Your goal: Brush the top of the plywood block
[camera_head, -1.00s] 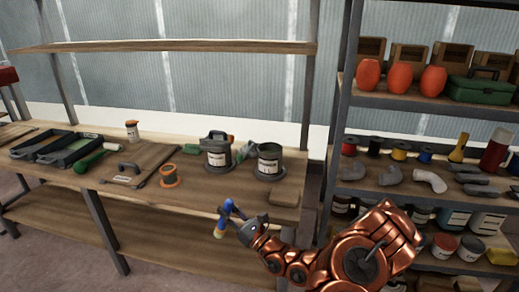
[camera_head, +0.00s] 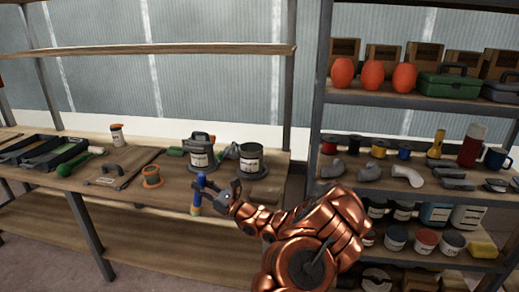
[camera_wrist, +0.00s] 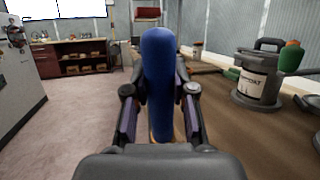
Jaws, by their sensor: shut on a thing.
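The brush has a blue handle (camera_head: 197,188) and pale bristles that hang down in the head view. My gripper (camera_head: 203,186) is shut on the brush handle, in front of the bench's front edge. In the wrist view the blue handle (camera_wrist: 158,75) stands upright between the two fingers (camera_wrist: 160,110), and its lower end is hidden by my gripper.
The wooden bench (camera_head: 215,185) holds a lidded tin (camera_head: 199,155), an open tin (camera_head: 251,160), an orange spool (camera_head: 152,177), a board with a handle (camera_head: 110,180) and black trays (camera_head: 60,150). A loaded shelf rack (camera_head: 400,100) stands at the right.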

